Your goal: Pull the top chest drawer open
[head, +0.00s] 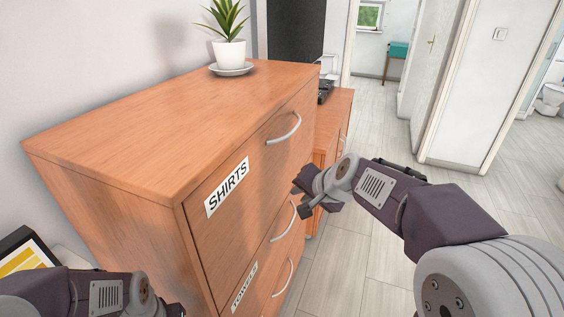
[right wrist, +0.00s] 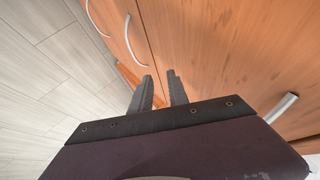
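The wooden chest (head: 140,130) stands at the left in the head view. Its top drawer (head: 255,175), labelled SHIRTS, looks shut. The top drawer's curved metal handle (head: 285,131) is at the drawer's upper part; it seems to show at the right edge of the right wrist view (right wrist: 283,108). My right gripper (head: 303,193) is in front of the drawer front, below that handle and apart from it. Its two fingers (right wrist: 160,90) are parted with nothing between them. My left gripper (head: 170,309) is at the bottom edge, mostly cut off, left of the chest front.
Lower drawers have their own handles (head: 284,222), one labelled TOWELS. A potted plant (head: 228,45) stands on a saucer on the chest top. A lower wooden cabinet (head: 328,125) with a dark item stands beyond. The floor (head: 380,240) to the right is clear.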

